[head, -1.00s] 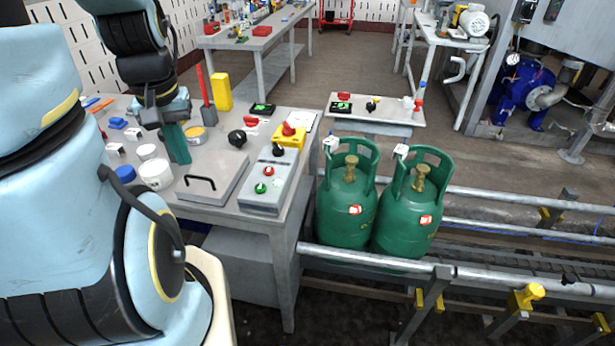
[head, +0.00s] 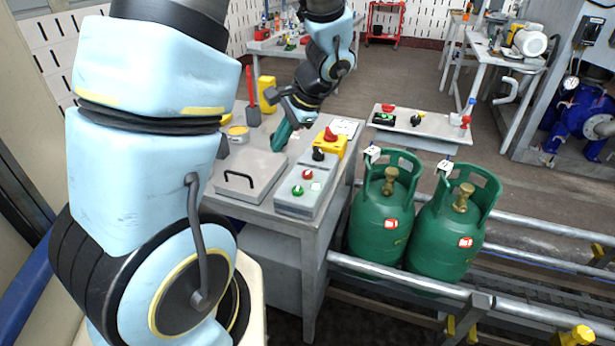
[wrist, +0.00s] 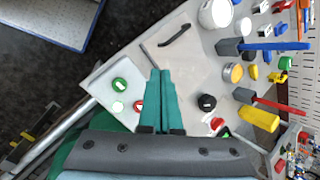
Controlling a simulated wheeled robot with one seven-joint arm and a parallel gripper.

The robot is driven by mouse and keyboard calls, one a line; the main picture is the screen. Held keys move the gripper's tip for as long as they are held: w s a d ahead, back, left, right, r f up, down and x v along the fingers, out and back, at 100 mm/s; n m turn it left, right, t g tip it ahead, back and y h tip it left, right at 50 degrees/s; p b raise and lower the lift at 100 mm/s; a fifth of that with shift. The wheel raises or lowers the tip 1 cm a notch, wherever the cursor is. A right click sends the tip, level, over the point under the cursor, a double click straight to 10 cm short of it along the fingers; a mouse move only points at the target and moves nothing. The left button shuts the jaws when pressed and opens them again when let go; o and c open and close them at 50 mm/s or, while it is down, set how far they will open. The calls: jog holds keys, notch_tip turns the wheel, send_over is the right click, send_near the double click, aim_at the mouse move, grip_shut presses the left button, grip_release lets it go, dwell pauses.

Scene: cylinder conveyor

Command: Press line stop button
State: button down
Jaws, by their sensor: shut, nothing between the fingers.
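In the wrist view my gripper (wrist: 160,73) covers part of the control box. The red button (wrist: 138,106) and green button (wrist: 120,85) show left of the fingers there. The yellow box is hidden there.
A grey lidded plate with a black handle (head: 240,178) lies left of the control box. Two green gas cylinders (head: 381,219) (head: 444,232) stand on the conveyor to the right. A black knob (wrist: 207,102) and several tools crowd the bench.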

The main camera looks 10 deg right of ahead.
aim_at(312, 174)
jog(key=w+d+m+t+y, duration=0.1)
jog(key=w+d+m+t, duration=0.2)
jog(key=d, duration=0.5)
jog(key=shift+w+d+f+m+t, duration=0.15)
jog(key=shift+w+f+m+t, duration=0.2)
jog(key=shift+w+m, duration=0.55)
jog(key=shift+s+b, duration=0.25)
jog(key=shift+b, duration=0.05)
notch_tip(312, 174, down, 9)
jog(key=b, duration=0.6)
jog(key=shift+r+b, duration=0.15)
jog(key=shift+b, duration=0.25)
jog(key=shift+f+b, duration=0.4)
jog(key=shift+b, duration=0.05)
jog(key=shift+f+b, duration=0.4)
jog(key=shift+f, duration=0.1)
dwell(0.8)
jog(key=shift+r, duration=0.15)
jog(key=shift+r+p, duration=0.6)
jog(key=shift+r, duration=0.15)
